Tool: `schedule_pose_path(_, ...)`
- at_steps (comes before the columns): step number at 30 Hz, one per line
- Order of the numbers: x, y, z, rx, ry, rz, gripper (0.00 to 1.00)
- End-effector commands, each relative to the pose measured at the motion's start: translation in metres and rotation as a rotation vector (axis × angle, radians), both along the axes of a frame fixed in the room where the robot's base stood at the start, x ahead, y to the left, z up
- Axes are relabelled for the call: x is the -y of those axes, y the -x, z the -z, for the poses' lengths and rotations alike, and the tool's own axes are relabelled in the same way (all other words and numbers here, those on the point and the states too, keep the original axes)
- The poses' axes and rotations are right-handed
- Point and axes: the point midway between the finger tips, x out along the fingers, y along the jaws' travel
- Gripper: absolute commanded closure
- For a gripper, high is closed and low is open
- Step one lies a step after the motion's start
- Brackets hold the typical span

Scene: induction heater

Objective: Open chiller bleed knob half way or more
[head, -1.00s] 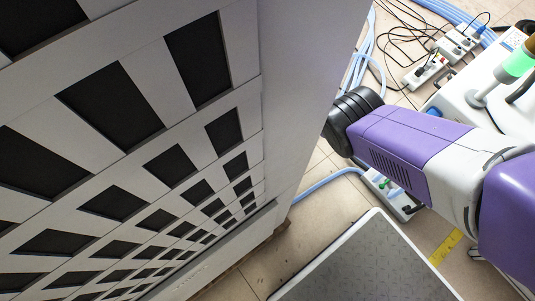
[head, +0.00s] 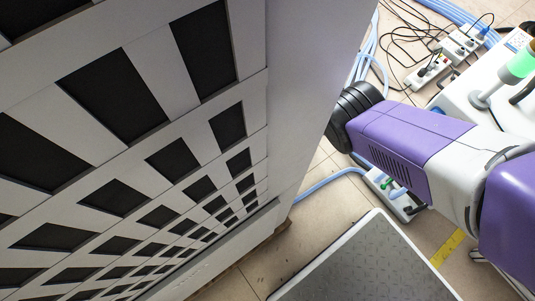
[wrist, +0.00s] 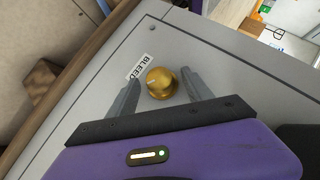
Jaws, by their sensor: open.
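The chiller bleed knob (wrist: 161,83) is a round brass-coloured knob on a grey panel of the chiller, beside a white label reading "BLEED" (wrist: 141,67). My gripper (wrist: 158,85) is open in the wrist view, with one finger on each side of the knob. Gaps show between the fingers and the knob; I cannot tell how deep the fingertips reach. In the head view the tall grey chiller (head: 310,90) with dark vent openings fills the left. There the knob and my gripper are hidden behind the chiller and my purple arm.
In the head view, power strips (head: 427,72) with black cables and blue hoses (head: 369,50) lie on the tiled floor. A white machine with a green-banded light (head: 521,64) stands at the upper right. A brown edge (wrist: 80,60) runs along the panel's left in the wrist view.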

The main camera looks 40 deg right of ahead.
Motion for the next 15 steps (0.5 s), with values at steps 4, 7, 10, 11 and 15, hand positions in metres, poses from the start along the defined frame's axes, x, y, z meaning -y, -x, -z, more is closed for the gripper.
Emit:
schedule_pose_path(4,0.002,-0.001,-0.001,-0.001,0.001,0.000,0.41)
schedule_pose_path(7,0.009,-0.005,-0.006,0.001,0.002,-0.001,0.41)
schedule_pose_path(10,0.020,-0.012,-0.014,0.002,0.003,0.000,0.41)
schedule_pose_path(11,0.024,-0.015,-0.016,0.003,0.003,0.001,0.41)
schedule_pose_path(15,0.039,-0.024,-0.029,0.002,0.002,0.001,0.41)
